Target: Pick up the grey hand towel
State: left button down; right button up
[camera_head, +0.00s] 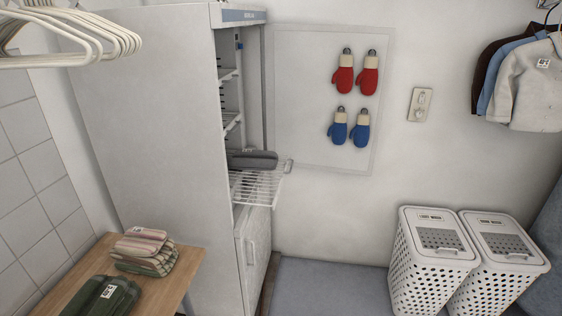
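A dark grey folded cloth (252,160), which looks like the grey hand towel, lies on a white wire shelf (256,188). The shelf sticks out from the open front of a tall white cabinet (165,130). The cabinet's side hides the cloth's left end. Neither of my grippers is in view.
A wooden table (187,262) at lower left holds striped folded cloths (141,241) and a dark green one (103,297). White hangers (70,38) hang upper left. Two white hampers (428,262) (497,250) stand right. Mittens (344,80) hang on the wall. Floor (325,288) before the hampers is clear.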

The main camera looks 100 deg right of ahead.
aim_at(241, 159)
jog(key=z, duration=3.2)
jog(key=l+u, duration=0.1)
jog(key=u, duration=0.3)
jog(key=i+l+u, duration=0.1)
jog(key=u, duration=0.3)
jog(key=l+u, duration=0.1)
jog(key=u, duration=0.3)
jog(key=l+u, duration=0.15)
jog(key=u, duration=0.3)
jog(key=l+u, duration=0.35)
jog(key=l, duration=0.15)
jog(key=l+u, duration=0.35)
jog(key=l, duration=0.15)
jog(key=k+l+u, duration=0.1)
jog(key=l, duration=0.25)
jog(key=k+l+u, duration=0.1)
jog(key=l, duration=0.25)
jog(key=k+l+u, duration=0.15)
jog(key=l, duration=0.15)
